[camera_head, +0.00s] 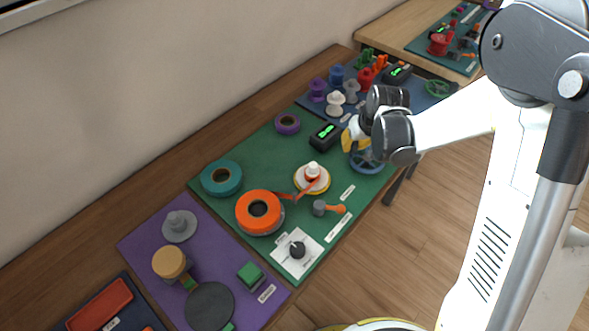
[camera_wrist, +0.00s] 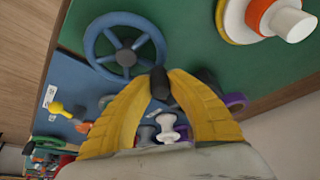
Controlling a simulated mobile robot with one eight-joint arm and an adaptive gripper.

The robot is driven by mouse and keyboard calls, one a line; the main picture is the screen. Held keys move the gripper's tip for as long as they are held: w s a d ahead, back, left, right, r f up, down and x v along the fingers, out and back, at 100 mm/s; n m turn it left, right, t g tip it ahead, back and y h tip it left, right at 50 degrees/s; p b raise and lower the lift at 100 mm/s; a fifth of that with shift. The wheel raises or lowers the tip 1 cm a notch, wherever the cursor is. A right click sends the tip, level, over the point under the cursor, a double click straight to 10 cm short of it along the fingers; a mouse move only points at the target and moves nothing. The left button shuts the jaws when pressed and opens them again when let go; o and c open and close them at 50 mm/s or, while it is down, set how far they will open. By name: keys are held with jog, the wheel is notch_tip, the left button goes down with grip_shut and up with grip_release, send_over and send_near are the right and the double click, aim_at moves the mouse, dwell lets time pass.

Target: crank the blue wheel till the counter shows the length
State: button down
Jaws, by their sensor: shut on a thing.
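The blue wheel (camera_head: 366,163) is a spoked ring at the right edge of the green mat, partly hidden behind my arm. In the wrist view the blue wheel (camera_wrist: 88,42) shows its hub and spokes. My gripper (camera_head: 347,139) is over the wheel's far side, its yellow fingers pointing down. In the wrist view my gripper (camera_wrist: 162,76) is shut on a dark handle (camera_wrist: 160,86) by the wheel's rim. The counter (camera_head: 325,136) is a black box with a lit green display, left of my gripper. Its digits are too small to read.
On the green mat are an orange spool (camera_head: 259,211), a teal roll (camera_head: 221,178), a purple roll (camera_head: 287,123), a white-and-yellow disc (camera_head: 312,179) and a dial plate (camera_head: 297,253). A purple mat (camera_head: 160,221) lies nearer, and a blue mat (camera_head: 312,98) with several spools lies beyond.

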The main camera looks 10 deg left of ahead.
aim_at(383, 164)
jog(key=w+d, duration=0.3)
jog(key=shift+d, duration=0.15)
jog(key=d+b, duration=0.1)
jog(key=d, duration=0.2)
jog(key=shift+s+d, duration=0.1)
jog(key=shift+s, duration=0.1)
jog(key=shift+s+d, duration=1.15)
jog(key=shift+d, duration=0.05)
jog(key=s+b, duration=0.1)
jog(key=s, duration=0.3)
jog(key=shift+s+a, duration=0.25)
jog(key=shift+s, duration=0.25)
jog(key=shift+f+b, duration=0.15)
jog(key=shift+b, duration=0.3)
